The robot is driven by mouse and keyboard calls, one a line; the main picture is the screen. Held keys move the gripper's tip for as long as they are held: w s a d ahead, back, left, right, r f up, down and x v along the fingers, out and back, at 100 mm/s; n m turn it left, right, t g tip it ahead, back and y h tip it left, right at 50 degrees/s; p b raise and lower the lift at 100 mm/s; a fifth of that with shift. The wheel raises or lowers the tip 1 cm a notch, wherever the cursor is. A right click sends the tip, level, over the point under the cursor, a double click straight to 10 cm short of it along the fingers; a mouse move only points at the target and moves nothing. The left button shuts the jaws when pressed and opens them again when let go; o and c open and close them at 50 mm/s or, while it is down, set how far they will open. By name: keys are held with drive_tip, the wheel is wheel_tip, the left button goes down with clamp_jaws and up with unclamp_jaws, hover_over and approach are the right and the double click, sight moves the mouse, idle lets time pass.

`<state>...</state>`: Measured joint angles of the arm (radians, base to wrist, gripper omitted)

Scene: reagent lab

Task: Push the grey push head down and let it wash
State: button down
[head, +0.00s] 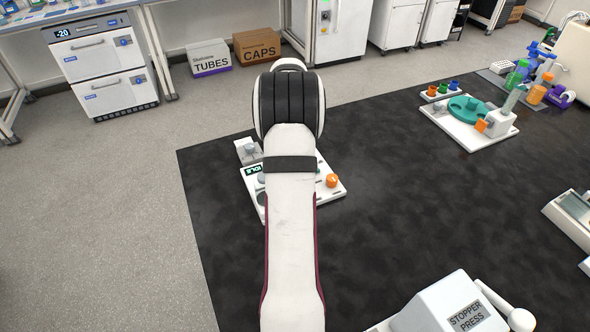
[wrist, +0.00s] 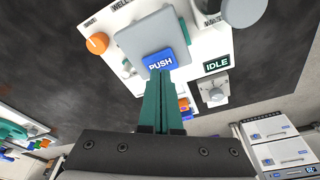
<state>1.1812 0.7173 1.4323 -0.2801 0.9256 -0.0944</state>
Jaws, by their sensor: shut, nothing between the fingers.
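The grey push head (wrist: 150,35) is a square grey block with a blue PUSH label (wrist: 159,62) in the wrist view. It sits over a white wash station (wrist: 210,45), whose small display (wrist: 216,64) reads IDLE. My gripper (wrist: 161,76) has teal fingers, shut and empty, with their tips at the edge of the PUSH label. I cannot tell whether they touch it. In the head view the station (head: 329,192) is partly covered by my arm, which hides the push head and my gripper.
An orange knob (head: 332,181) stands at the station's right side. A grey knob (wrist: 217,95) sits beside the display. A white board with a teal disc (head: 467,108) is at the back right, and a stopper press (head: 455,305) is at the front. The black mat between them is clear.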

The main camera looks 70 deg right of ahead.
drive_tip(key=shift+f, duration=0.1)
idle(0.5)
drive_tip(key=shift+f, duration=1.4)
drive_tip(key=shift+r, duration=3.55)
